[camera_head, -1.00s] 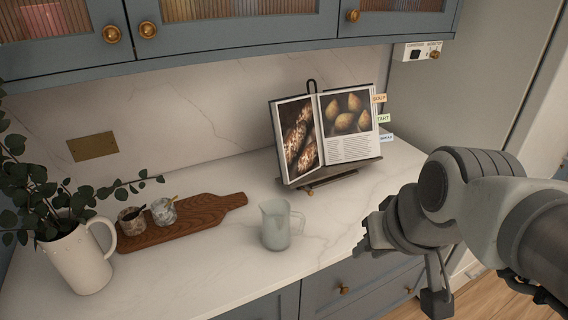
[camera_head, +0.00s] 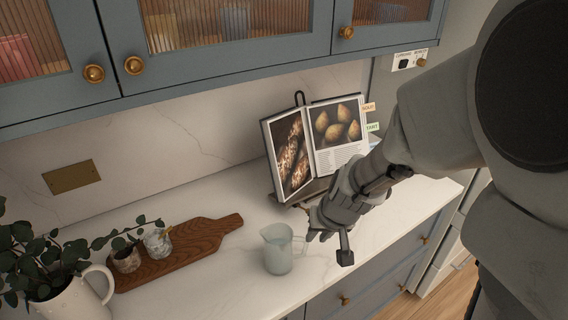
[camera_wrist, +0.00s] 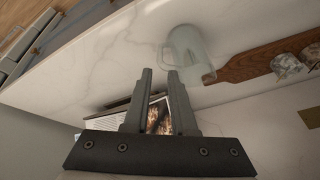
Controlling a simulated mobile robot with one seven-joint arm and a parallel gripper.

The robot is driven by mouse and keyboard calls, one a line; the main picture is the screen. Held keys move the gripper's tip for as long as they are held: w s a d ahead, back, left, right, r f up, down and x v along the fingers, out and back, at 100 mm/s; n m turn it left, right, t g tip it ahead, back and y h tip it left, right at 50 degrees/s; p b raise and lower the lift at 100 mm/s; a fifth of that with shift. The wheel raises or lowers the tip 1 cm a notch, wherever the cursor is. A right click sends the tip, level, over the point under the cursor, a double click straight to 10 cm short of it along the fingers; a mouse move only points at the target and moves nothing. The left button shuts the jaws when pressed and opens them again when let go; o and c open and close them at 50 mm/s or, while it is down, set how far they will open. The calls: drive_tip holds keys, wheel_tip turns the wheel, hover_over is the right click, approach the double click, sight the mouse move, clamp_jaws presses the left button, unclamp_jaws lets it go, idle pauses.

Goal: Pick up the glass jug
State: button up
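The glass jug (camera_head: 278,252) is pale, translucent and upright on the white marble counter, with its handle on the right side in the head view. In the wrist view the jug (camera_wrist: 188,50) appears upside down beyond my fingertips, slightly right of centre. My gripper (camera_head: 318,232) is just right of the jug in the head view, near its handle; whether they touch cannot be told there. In the wrist view my gripper (camera_wrist: 159,74) has its two fingers spread apart with nothing between them. The jug is outside the fingers.
A wooden board (camera_head: 190,250) with two small jars lies left of the jug. A white pitcher (camera_head: 80,302) with leafy stems stands at the left. An open cookbook (camera_head: 338,135) on a stand is close behind my gripper. Wall cabinets (camera_head: 220,50) hang above. Counter in front of the board is clear.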

sight(306, 250)
drive_tip(key=b+x, duration=0.5)
drive_tip(key=x, duration=0.8)
drive_tip(key=shift+w+f, duration=0.15)
drive_tip(key=shift+f, duration=0.15)
clamp_jaws()
drive_tip(key=shift+r, duration=0.1)
idle(0.7)
